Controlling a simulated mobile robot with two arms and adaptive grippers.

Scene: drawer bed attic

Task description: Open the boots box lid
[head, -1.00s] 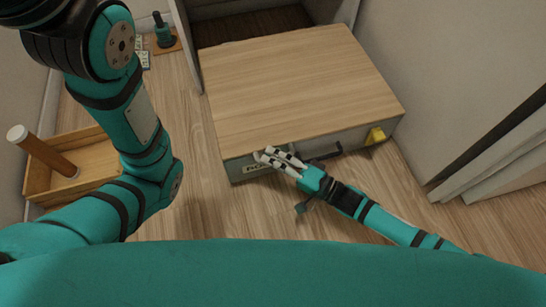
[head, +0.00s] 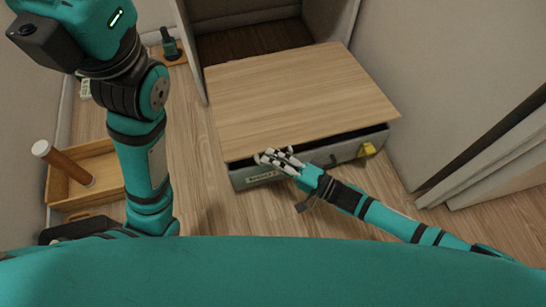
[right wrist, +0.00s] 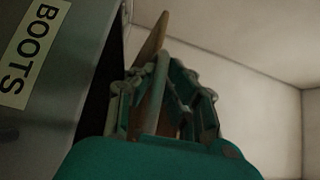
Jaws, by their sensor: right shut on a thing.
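The boots box is a grey box (head: 345,152) on the floor with a flat wooden lid (head: 300,95). The lid's front edge is raised, with a dark gap under it that is widest at the right. My right gripper (head: 277,158) is at the lid's front left edge, shut on it. In the right wrist view the lid edge (right wrist: 153,75) stands between the fingers, beside the box front with its BOOTS label (right wrist: 29,50). My left arm crosses the left of the head view, and its gripper is out of view.
A yellow piece (head: 367,149) is on the box front's right side. A wooden tray (head: 105,158) with a brown, white-topped cylinder (head: 68,165) lies at left. A dark open compartment (head: 250,42) is behind the box. Walls flank it; clear floor (head: 205,205) lies in front.

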